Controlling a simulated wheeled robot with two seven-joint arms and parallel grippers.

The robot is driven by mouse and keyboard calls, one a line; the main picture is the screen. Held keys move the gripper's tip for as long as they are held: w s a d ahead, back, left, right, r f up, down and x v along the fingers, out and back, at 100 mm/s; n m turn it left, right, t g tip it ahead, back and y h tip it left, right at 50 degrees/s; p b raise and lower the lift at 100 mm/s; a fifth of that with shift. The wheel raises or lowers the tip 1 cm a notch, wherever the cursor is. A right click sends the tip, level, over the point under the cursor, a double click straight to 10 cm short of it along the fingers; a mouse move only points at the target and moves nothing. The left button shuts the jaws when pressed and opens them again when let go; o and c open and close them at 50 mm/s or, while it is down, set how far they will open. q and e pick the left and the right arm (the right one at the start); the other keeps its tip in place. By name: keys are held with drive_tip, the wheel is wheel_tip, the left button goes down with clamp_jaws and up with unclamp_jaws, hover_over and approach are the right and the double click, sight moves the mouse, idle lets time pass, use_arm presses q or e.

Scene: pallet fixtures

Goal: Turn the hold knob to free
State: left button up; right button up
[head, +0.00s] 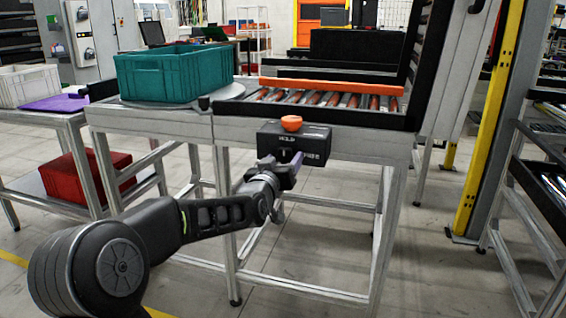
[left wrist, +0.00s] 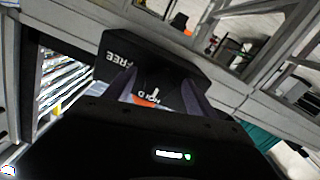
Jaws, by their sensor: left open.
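The box's front carries white lettering, HOLD near the knob and FREE lower right. My left gripper (head: 281,160) is in front of the box, below the knob, with its fingers apart and nothing between them. In the left wrist view the box (left wrist: 128,47) appears turned over, with FREE legible, and a bit of orange (left wrist: 143,101) shows between the fingers. The knob's exact pointing is hard to tell. My right gripper is not in view.
A roller conveyor (head: 330,98) with an orange bar lies behind the box. A teal crate (head: 170,75) stands on the table to the left, and a red bin (head: 85,175) sits on a lower shelf. A yellow post (head: 490,120) stands right. Open floor lies in front.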

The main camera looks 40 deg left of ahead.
use_arm(q)
drive_tip(key=shift+c, duration=0.3)
drive_tip(key=c, duration=1.3)
